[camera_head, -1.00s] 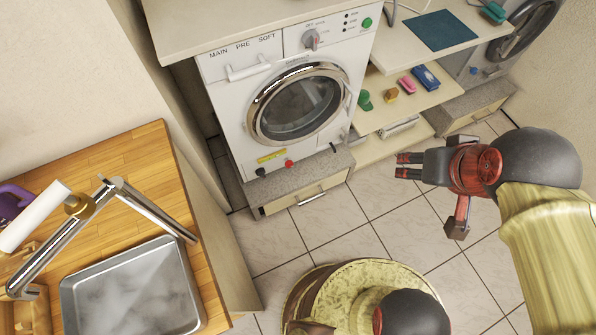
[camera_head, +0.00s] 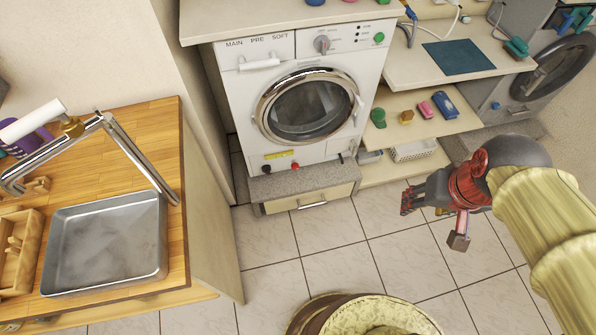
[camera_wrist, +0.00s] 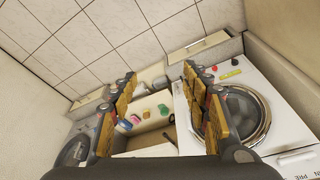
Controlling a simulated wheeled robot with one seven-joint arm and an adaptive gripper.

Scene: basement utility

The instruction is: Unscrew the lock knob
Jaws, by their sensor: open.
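The front-loading washing machine (camera_head: 308,100) stands at the centre of the head view. Low on its front are a small black knob (camera_head: 266,168), a yellow label (camera_head: 277,155) and a red knob (camera_head: 295,166). I cannot tell for sure which part is the lock knob. The red knob also shows in the wrist view (camera_wrist: 207,61), by the right finger. My gripper (camera_head: 405,198) is open and empty over the tiled floor, right of the washer's drawer and apart from it. In the wrist view my gripper (camera_wrist: 160,78) has its fingers spread wide.
A shelf beside the washer holds a green piece (camera_head: 378,118), a pink piece (camera_head: 425,108) and a blue piece (camera_head: 445,103). A drawer plinth (camera_head: 308,203) juts out below the washer. A wooden counter with a metal tray (camera_head: 105,245) stands left. The floor between is clear.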

